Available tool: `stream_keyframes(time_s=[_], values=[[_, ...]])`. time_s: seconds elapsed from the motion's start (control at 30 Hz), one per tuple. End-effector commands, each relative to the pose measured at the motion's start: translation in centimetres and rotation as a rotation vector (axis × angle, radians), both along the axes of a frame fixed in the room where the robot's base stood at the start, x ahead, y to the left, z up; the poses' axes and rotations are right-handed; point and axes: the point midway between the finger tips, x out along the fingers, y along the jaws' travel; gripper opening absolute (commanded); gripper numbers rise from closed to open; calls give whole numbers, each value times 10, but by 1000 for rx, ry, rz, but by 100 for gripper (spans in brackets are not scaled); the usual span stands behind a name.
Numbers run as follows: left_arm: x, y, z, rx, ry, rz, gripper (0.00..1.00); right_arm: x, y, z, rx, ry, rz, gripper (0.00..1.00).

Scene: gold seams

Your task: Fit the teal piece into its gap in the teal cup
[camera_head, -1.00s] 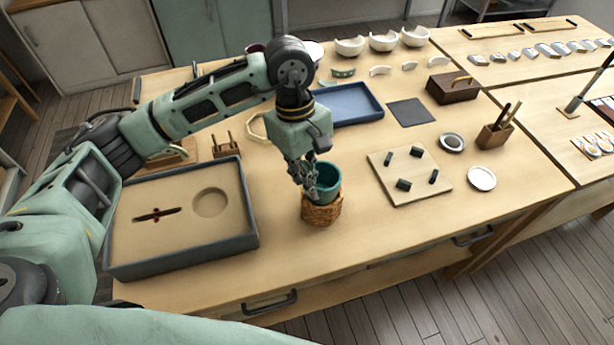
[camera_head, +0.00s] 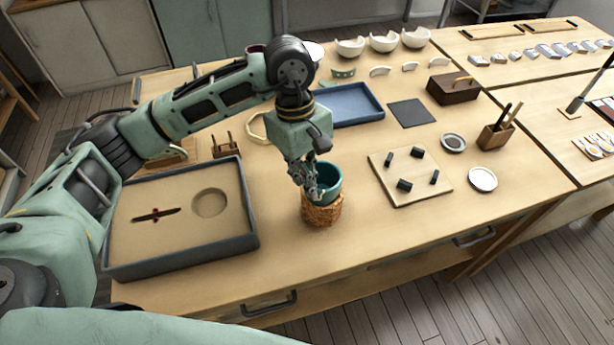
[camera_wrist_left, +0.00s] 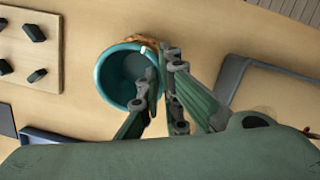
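The teal cup (camera_head: 331,187) stands upright in a brown woven holder (camera_head: 323,214) near the table's front edge. It also shows from above in the left wrist view (camera_wrist_left: 106,89), with a small pale spot on its rim beside the fingers. My left gripper (camera_head: 314,192) points down at the cup's left rim. In the left wrist view its fingers (camera_wrist_left: 158,88) straddle the wall, one over the cup's inside and one outside. A thin teal edge between them appears to be the teal piece (camera_wrist_left: 163,70), mostly hidden; its seating cannot be told. My right gripper is out of view.
A sand-filled grey tray (camera_head: 183,258) lies to the left. A board (camera_head: 408,190) with several dark blocks lies to the right. A blue tray (camera_head: 350,118) and a dark mat (camera_head: 411,112) lie behind. Bare table surrounds the holder's front and right.

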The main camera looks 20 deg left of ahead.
Motion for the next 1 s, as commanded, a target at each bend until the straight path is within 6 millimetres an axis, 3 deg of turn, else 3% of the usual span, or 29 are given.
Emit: stream_keyframes(time_s=[0.9, 1.0], values=[[0, 0, -2, 0, 0, 0, 0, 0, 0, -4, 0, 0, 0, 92], [0, 0, -2, 0, 0, 0, 12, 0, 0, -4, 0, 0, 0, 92]])
